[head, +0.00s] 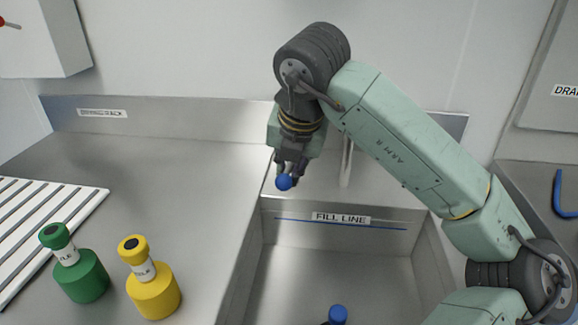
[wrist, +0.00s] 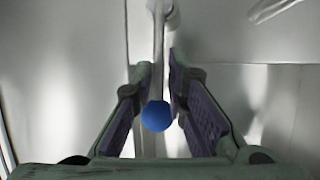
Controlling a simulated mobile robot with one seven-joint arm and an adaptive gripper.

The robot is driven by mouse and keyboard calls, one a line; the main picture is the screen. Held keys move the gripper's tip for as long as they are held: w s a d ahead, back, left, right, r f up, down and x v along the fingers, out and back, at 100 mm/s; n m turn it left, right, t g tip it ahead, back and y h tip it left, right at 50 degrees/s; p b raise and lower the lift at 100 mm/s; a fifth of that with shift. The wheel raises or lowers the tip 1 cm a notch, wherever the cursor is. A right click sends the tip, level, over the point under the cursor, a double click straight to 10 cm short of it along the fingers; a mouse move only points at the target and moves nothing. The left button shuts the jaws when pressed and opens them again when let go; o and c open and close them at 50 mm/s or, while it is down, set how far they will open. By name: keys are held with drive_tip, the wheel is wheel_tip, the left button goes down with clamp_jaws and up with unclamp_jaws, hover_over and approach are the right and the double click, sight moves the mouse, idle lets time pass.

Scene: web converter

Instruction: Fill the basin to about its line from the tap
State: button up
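The basin (head: 320,275) is a steel sink with a blue line and a "FILL LINE" label (head: 340,218) on its back wall. No water shows in the visible part. The tap's thin grey spout (head: 346,165) stands behind the basin, partly hidden by my arm. My gripper (head: 290,172) is at the basin's back left edge. A blue ball knob (wrist: 156,116) on a grey lever (wrist: 158,60) sits between my fingers in the wrist view. The fingers look apart, with a gap at the right of the knob. The knob also shows at my fingertips in the head view (head: 284,182).
A second blue knob (head: 338,314) shows low in the basin. A green bottle (head: 80,275) and a yellow bottle (head: 154,291) stand on the left counter beside a white slatted rack (head: 40,225). A blue hook-shaped thing (head: 562,195) lies at the right. The left counter's back is clear.

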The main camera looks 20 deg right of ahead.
clamp_jaws()
idle(0.4)
